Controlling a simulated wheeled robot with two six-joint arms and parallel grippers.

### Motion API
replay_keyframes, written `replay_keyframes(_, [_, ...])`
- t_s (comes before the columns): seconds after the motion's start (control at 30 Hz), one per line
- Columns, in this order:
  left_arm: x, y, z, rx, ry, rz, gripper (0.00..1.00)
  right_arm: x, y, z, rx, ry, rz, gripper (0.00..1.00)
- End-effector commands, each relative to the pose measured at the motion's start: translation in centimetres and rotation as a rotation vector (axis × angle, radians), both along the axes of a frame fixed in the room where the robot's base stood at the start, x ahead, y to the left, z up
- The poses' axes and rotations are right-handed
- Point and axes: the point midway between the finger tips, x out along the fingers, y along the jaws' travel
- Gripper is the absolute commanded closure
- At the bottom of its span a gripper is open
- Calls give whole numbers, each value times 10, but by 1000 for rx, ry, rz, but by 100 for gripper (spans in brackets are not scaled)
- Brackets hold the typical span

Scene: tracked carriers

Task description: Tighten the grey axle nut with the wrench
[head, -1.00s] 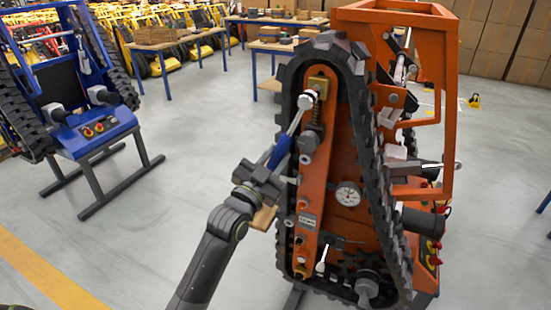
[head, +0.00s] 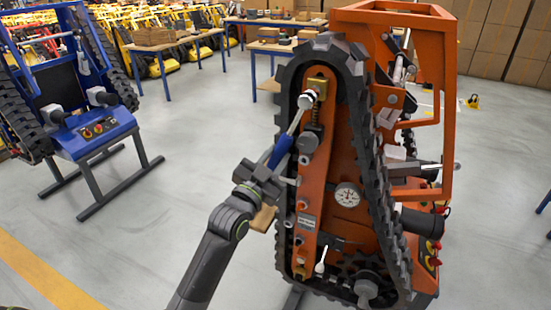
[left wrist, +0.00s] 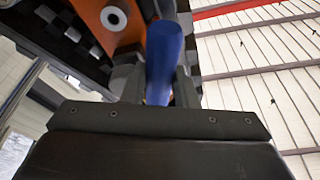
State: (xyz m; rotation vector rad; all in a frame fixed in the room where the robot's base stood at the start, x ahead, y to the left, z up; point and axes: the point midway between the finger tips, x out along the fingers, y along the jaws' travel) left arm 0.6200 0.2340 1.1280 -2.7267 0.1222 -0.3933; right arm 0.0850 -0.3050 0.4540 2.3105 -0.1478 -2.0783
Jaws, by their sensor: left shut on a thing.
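The wrench has a blue handle (head: 281,149) and a pale metal shaft that slants up to the right. Its head (head: 307,100) lies at the grey axle nut near the top of the orange tracked carrier (head: 343,160). The wrench head largely covers the nut, and I cannot tell how fully it is seated. My left gripper (head: 281,170) is shut on the lower end of the blue handle, left of the carrier. In the left wrist view the blue handle (left wrist: 163,60) stands between the fingers. My right gripper is in neither view.
The black rubber track (head: 375,180) runs close around the orange side plate. A blue carrier (head: 85,110) stands at the left. The grey floor between is clear.

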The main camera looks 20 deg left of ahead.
Motion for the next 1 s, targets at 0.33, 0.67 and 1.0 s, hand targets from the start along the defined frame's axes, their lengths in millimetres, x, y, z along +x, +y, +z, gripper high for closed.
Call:
replay_keyframes(0.33, [0,0,1,0,-3,0,100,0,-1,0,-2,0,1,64])
replay_keyframes(0.67, [2,0,1,0,-3,0,100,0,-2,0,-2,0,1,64])
replay_keyframes(1.0, [9,0,2,0,-4,-1,100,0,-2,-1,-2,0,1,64])
